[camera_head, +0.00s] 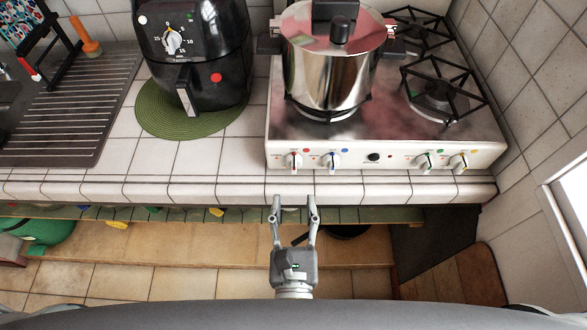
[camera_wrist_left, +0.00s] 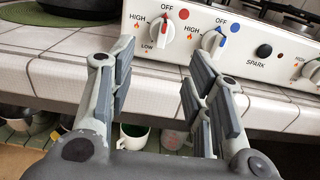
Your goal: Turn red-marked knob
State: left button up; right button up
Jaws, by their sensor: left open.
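The red-marked knob (camera_head: 293,160) is the leftmost on the white front panel of the stove, with a red dot at its upper right. It also shows in the left wrist view (camera_wrist_left: 160,29), below an OFF label. My left gripper (camera_head: 294,200) is open and empty, its fingers pointing at the stove front. It is just below and in front of this knob, apart from it. In the left wrist view the knob shows above the gap between the fingers (camera_wrist_left: 158,65). My right gripper is not in view.
The blue-marked knob (camera_head: 331,160) is close on the right, then a black spark button (camera_head: 374,157) and two more knobs. A steel pot (camera_head: 330,75) stands on the stove. A black air fryer (camera_head: 215,50) stands left. The tiled counter edge (camera_head: 230,190) runs below the panel.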

aim_at(294, 173)
pick_arm(q)
jog(key=w+p, duration=0.2)
jog(key=w, duration=0.5)
jog(key=shift+w, duration=0.85)
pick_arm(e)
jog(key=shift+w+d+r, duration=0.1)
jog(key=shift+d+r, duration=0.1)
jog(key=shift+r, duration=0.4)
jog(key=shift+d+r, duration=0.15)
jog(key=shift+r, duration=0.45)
